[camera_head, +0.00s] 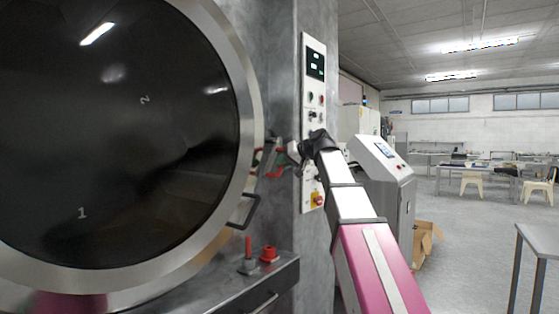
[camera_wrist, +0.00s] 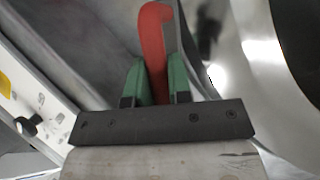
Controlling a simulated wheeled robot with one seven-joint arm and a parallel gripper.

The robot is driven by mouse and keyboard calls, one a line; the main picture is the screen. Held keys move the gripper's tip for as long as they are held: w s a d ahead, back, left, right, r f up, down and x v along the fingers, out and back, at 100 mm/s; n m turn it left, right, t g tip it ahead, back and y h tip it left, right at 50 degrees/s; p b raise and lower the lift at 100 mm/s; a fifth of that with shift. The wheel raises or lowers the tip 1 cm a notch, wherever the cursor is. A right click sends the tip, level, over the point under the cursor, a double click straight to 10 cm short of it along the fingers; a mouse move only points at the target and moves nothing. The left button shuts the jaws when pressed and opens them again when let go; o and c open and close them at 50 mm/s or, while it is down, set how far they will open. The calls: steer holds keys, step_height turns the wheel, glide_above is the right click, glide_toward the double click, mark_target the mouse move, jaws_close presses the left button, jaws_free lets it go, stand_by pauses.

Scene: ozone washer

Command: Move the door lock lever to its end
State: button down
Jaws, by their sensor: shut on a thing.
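The washer's round door (camera_head: 120,130) has dark glass and a wide metal rim, and it fills the left of the head view. The red door lock lever (camera_wrist: 154,45) stands between the green fingers of my gripper (camera_wrist: 156,85) in the wrist view. The gripper is shut on the lever. In the head view my gripper (camera_head: 276,162) is at the right edge of the door rim, and the lever is small and partly hidden there. The door rim (camera_wrist: 245,45) also shows at the right of the wrist view.
A control panel (camera_head: 314,120) with a screen and buttons is on the washer's front, close behind my arm. A ledge (camera_head: 235,283) below the door carries red-topped parts (camera_head: 268,254). A grey console (camera_head: 385,185) stands to the right. Open floor lies further right.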

steer(key=shift+w+d+f+n+t+h, duration=0.25)
steer(key=shift+w+d+n+t+h, duration=0.1)
steer(key=shift+w+d+n+t, duration=0.3)
steer(key=shift+w+d+f+n+t+h, duration=0.3)
steer(key=shift+w+d+n+t, duration=0.1)
steer(key=shift+w+n, duration=0.3)
steer(key=shift+w+d+f+n+t+h, duration=0.2)
steer(key=shift+w+d+n+t+h, duration=0.2)
steer(key=shift+w+d+n, duration=0.3)
steer(key=shift+a+t, duration=0.1)
steer(key=shift+t, duration=0.15)
steer(key=c, duration=1.1)
jaws_free()
steer(key=shift+o, duration=0.2)
steer(key=v, duration=1)
steer(key=shift+s+d+r, duration=0.2)
steer(key=shift+s+r, duration=0.05)
steer(key=shift+s, duration=0.05)
